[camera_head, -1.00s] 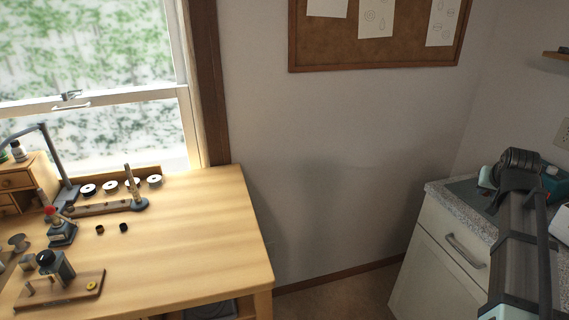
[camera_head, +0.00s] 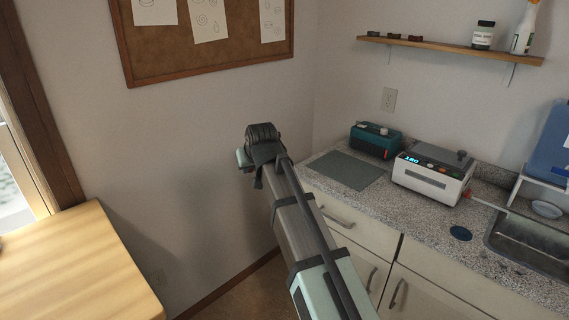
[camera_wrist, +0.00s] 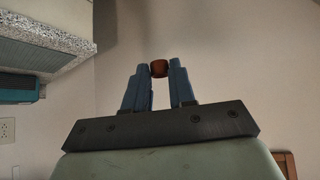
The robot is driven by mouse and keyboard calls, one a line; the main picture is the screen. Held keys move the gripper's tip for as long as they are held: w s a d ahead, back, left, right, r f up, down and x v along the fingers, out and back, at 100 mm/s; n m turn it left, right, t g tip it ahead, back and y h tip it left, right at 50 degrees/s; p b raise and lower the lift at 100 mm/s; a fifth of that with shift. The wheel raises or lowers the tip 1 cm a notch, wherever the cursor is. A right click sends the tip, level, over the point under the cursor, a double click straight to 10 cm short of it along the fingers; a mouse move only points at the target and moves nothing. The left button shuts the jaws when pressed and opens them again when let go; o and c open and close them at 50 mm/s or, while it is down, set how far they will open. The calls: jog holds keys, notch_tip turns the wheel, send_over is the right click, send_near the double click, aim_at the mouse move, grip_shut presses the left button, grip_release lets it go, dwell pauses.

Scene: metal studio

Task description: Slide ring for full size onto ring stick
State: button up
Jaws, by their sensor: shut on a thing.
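In the wrist view my gripper (camera_wrist: 160,76) is shut on a small copper-brown ring (camera_wrist: 159,68), held between the tips of the two blue-grey fingers. The ring is clear of any surface, with plain wall behind it. The ring stick is in neither view now.
A granite counter (camera_head: 400,215) at right carries a teal box (camera_head: 375,140), a white device (camera_head: 432,172) and a sink (camera_head: 530,243). Bare wall lies between bench and counter.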

jog(key=s+a+r+n+g+y, duration=0.15)
jog(key=s+a, duration=0.35)
jog(key=a, duration=0.6)
jog(key=s+a+n, duration=0.2)
jog(key=s+a, duration=0.3)
jog(key=a, duration=0.5)
jog(key=s+a+r+n+g+y, duration=0.1)
jog(key=s+a+n, duration=0.1)
jog(key=s+a, duration=0.65)
jog(key=s+a+r+n+g+y, duration=0.1)
jog(key=s+a+r, duration=0.1)
jog(key=s+a, duration=0.65)
jog(key=s+a+r+n, duration=0.2)
jog(key=s+a, duration=0.4)
jog(key=a, duration=0.6)
jog(key=s+a+r+n+g+y, duration=0.1)
jog(key=s+a+r, duration=0.1)
jog(key=s+a, duration=0.65)
jog(key=w+a+r+m+t, duration=0.1)
jog(key=w+a+r, duration=0.1)
jog(key=a, duration=0.5)
jog(key=shift+w+r+m, duration=0.3)
jog(key=shift+w+m, duration=0.05)
jog(key=shift+w, duration=0.55)
jog(key=shift+f, duration=2.25)
jog(key=shift+f, duration=1.65)
